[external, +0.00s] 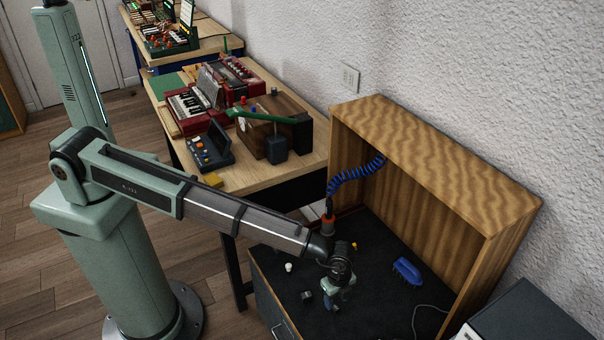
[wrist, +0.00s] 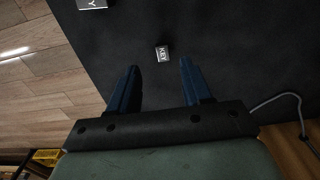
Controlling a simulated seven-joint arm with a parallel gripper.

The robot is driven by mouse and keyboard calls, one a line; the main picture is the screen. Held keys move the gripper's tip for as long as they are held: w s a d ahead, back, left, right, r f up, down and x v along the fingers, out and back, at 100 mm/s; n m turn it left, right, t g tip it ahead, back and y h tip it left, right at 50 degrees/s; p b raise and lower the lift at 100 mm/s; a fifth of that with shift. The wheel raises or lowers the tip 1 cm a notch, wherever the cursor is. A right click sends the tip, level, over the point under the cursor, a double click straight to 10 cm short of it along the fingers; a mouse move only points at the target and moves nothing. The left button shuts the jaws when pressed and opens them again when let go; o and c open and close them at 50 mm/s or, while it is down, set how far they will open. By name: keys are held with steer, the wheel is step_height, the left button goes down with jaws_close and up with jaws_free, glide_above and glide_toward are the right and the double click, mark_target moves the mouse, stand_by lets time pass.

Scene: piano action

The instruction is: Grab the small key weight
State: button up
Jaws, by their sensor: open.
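A small grey metal block marked KEY (wrist: 162,53) lies on the dark bench top. In the wrist view it sits between the lines of my two blue fingers, just beyond their tips. My gripper (wrist: 159,63) is open and empty, pointing down over the bench, with the small block apart from both fingers. A larger-looking grey block (wrist: 92,4) is cut off at the upper left, with a Y showing; in the external view it appears to be the grey block (external: 306,295) left of my gripper (external: 338,297). The small block is hard to make out there beside the fingers.
A wooden hood (external: 440,165) encloses the back and right of the dark bench top (external: 372,300). A blue brush (external: 407,270), a small white piece (external: 289,267) and a yellow piece (external: 354,245) lie around. A blue coiled cord (external: 355,175) hangs behind my wrist.

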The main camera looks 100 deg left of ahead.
mark_target(337, 309)
steer(key=f, duration=0.4)
steer(key=shift+w+f, duration=0.35)
steer(key=shift+f, duration=0.05)
steer(key=shift+c, duration=0.2)
jaws_close()
